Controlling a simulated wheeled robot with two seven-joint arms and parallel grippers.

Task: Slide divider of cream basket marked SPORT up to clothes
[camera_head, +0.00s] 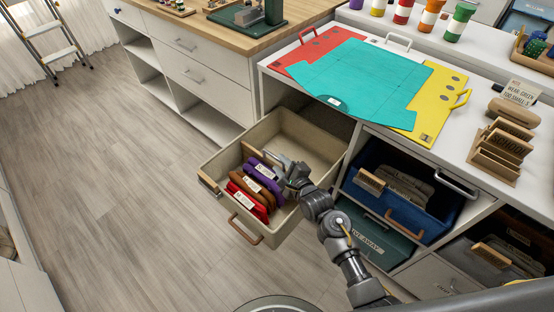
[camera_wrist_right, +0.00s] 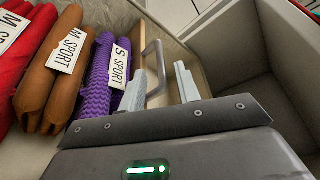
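The cream basket (camera_head: 305,130) is pulled out of its cubby over the floor. Red (camera_head: 248,203), brown and purple (camera_head: 262,175) folded clothes stand upright in its front part. Tags on the brown (camera_wrist_right: 50,88) and purple (camera_wrist_right: 105,80) clothes read SPORT in the right wrist view. My right gripper (camera_head: 292,170) is inside the basket, just behind the purple clothes. Its two pale fingers (camera_wrist_right: 160,88) are apart. A grey loop handle (camera_wrist_right: 154,62) shows beyond and between them, and whether they touch it is unclear. The divider is largely hidden by my gripper. My left gripper is out of view.
The basket's rear is empty. A white counter with teal, red and yellow folding boards (camera_head: 365,80) stands above the cubby. A blue basket (camera_head: 400,198) and a GIVEAWAY bin (camera_head: 372,238) sit in cubbies at right. Floor (camera_head: 120,160) lies clear at left.

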